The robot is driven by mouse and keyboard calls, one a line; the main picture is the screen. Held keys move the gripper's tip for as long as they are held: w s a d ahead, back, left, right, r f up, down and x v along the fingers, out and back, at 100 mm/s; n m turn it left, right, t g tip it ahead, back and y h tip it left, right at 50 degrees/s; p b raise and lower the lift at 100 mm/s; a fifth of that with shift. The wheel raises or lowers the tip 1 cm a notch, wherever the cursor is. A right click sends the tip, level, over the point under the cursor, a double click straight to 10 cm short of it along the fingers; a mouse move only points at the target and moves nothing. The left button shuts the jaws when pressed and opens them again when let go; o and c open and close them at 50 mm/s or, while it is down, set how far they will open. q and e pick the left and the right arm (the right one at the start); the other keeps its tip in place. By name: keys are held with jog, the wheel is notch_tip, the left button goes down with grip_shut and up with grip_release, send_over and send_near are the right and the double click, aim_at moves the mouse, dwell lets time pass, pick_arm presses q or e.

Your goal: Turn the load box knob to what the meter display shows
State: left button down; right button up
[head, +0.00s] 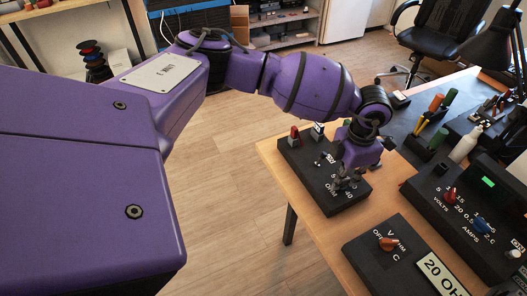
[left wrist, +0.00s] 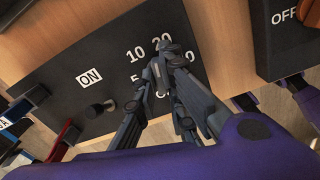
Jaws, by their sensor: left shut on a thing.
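The black load box (head: 298,158) lies at the table's left edge, with printed numbers and a dial area at its near end. In the left wrist view the load box (left wrist: 105,52) shows 10, 20, 5 and a partly covered number around the dial. My left gripper (head: 346,179) is shut on the load box knob, as the left wrist view of the fingertips (left wrist: 168,72) also suggests. The fingers hide most of the knob, so I cannot tell its pointing. The meter's display (head: 440,274) reads 20 OH, its end cut off. My right gripper is out of view.
The meter's orange knob (head: 388,243) is near the display, among OFF, V, OHM and C labels. A black supply box (head: 470,222) with red and blue knobs stands right. A small switch (left wrist: 97,109) sits by the ON label. Bare wood separates the boxes.

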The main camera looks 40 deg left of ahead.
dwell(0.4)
pick_arm(q)
jog(key=shift+m, duration=1)
jog(key=shift+m, duration=0.3)
jog(key=c, duration=1.8)
grip_release()
jog(key=shift+o, duration=0.2)
